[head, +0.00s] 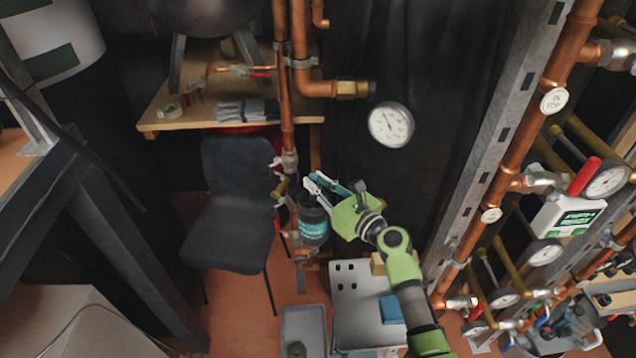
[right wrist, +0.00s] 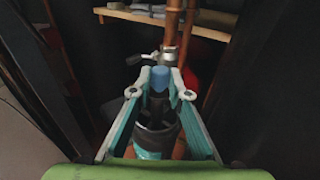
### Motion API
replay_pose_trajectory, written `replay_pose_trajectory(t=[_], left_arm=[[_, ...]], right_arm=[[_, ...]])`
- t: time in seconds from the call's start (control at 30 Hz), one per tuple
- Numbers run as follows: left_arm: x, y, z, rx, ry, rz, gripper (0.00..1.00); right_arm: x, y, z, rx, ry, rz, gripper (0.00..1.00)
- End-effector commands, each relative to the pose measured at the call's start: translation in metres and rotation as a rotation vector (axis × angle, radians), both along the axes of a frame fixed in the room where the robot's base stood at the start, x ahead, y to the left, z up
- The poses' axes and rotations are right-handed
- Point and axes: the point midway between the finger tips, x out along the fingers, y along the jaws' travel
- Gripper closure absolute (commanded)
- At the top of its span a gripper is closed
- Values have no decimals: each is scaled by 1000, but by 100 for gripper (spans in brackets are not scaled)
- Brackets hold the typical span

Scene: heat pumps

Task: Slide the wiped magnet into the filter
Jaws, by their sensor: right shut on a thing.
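The filter (head: 313,228) is a dark canister with a teal label, upright on the copper pipework in the middle of the head view. My right gripper (head: 314,183) is over its top. In the right wrist view, my right gripper (right wrist: 160,80) is shut on the magnet (right wrist: 159,76), whose blue end shows between the fingertips. The filter's dark open top (right wrist: 156,122) lies beneath the fingers in that view. The magnet's lower part is hard to make out, so I cannot tell how far it is inside. My left gripper is not in view.
A vertical copper pipe (head: 286,90) runs just beside the gripper, with a gauge (head: 391,124) to the right. A dark chair (head: 236,190) stands left. Below are a grey tray (head: 291,322) and a white surface with a blue cloth (head: 392,310). Pipework fills the right side.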

Motion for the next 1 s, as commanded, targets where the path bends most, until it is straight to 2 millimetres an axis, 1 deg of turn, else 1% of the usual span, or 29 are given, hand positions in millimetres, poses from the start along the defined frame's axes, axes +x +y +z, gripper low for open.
replay_pose_trajectory(t=[0.47,1.0], left_arm=[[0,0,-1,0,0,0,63],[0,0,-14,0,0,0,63]], right_arm=[[0,0,0,1,-2,0,100],[0,0,-16,2,-1,0,100]])
